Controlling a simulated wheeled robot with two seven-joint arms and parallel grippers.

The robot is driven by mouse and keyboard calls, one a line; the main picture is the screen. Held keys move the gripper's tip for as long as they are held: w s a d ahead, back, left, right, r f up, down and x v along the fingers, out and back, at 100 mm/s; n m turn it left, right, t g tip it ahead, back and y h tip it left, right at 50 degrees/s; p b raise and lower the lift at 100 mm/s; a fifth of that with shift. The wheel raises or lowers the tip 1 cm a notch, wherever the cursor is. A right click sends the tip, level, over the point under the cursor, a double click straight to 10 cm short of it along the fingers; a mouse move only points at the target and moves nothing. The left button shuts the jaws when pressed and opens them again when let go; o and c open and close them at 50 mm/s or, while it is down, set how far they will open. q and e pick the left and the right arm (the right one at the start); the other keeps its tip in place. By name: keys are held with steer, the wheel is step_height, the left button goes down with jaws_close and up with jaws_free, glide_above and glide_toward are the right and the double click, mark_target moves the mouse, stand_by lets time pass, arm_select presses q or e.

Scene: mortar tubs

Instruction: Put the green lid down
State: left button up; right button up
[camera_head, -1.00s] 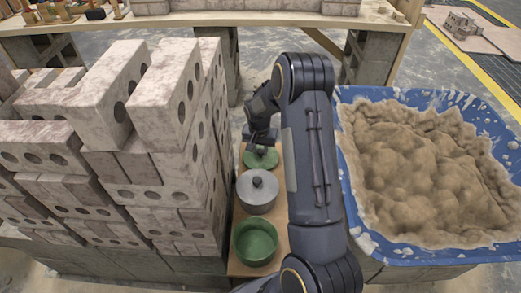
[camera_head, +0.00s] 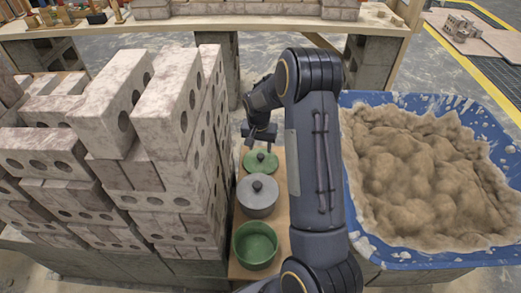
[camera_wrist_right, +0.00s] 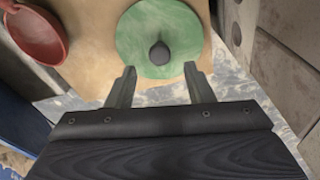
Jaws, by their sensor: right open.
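The green lid (camera_head: 261,162) lies flat on the wooden board, at its far end, with its dark knob up. It also shows in the right wrist view (camera_wrist_right: 146,38), near the top. My right gripper (camera_head: 259,146) is open just above the lid, and in the wrist view its two fingers (camera_wrist_right: 156,82) are apart with nothing between them. The lid's knob lies beyond the fingertips there. A green pot (camera_head: 255,243) stands open and empty at the near end of the board. My left gripper is not in view.
A grey lidded pot (camera_head: 257,195) stands between the lid and the green pot. Stacked bricks (camera_head: 165,110) rise close on the left. A blue tub (camera_head: 352,190) of mortar stands on the right. A red pan (camera_wrist_right: 38,36) shows in the wrist view.

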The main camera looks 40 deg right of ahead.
steer(key=s+a+r+n+t+y+p, duration=0.1)
steer(key=s+a+r+n, duration=0.1)
steer(key=s+a+r, duration=0.6)
steer(key=s+a+r+n+t+y+p, duration=0.1)
steer(key=s+a+r+t+y, duration=0.15)
steer(key=r, duration=0.85)
steer(key=s+a+r+n, duration=0.1)
steer(key=s+a+n, duration=0.1)
steer(key=s+a, duration=0.3)
steer(key=s+a+r+n+t+y, duration=0.1)
steer(key=s+a+n, duration=0.2)
steer(key=s, duration=0.8)
steer(key=a, duration=0.2)
steer(key=shift+a+n, duration=0.3)
steer(key=shift+a, duration=0.1)
step_height(320, 180, up, 26)
steer(key=p, duration=2.6)
steer(key=shift+r, duration=0.2)
steer(key=shift+c, duration=0.2)
